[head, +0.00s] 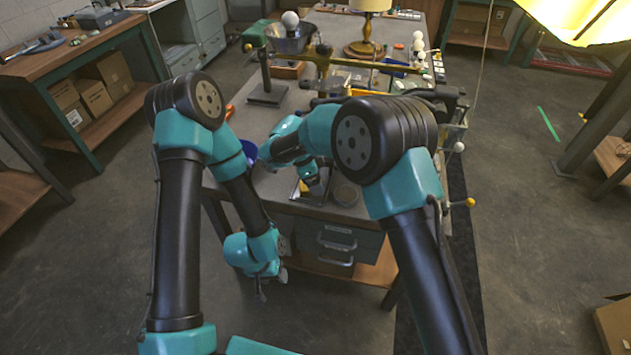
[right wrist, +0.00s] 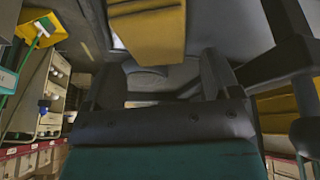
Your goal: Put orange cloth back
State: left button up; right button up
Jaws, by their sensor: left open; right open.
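No orange cloth can be told for certain. A small orange item (head: 229,112) lies at the left edge of the workbench (head: 258,118) in the head view; it is too small to tell if it is cloth. A flat yellow-orange surface (right wrist: 150,30) fills the top middle of the right wrist view; I cannot tell what it is. My left gripper (head: 272,283) hangs open and empty in front of the bench, below its top. My right gripper (head: 308,188) is low over the bench's near end, open, its fingertips partly hidden by my arm.
A dark tray (head: 299,196) and a round grey dish (head: 346,192) are near my right gripper. A blue bowl (head: 249,150) sits at the left edge. A drawer unit (head: 335,243) is under the bench top. A brass lamp (head: 367,30) and a stand (head: 267,92) are farther back.

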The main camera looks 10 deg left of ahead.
aim_at(301, 184)
jog(key=v, duration=1.2)
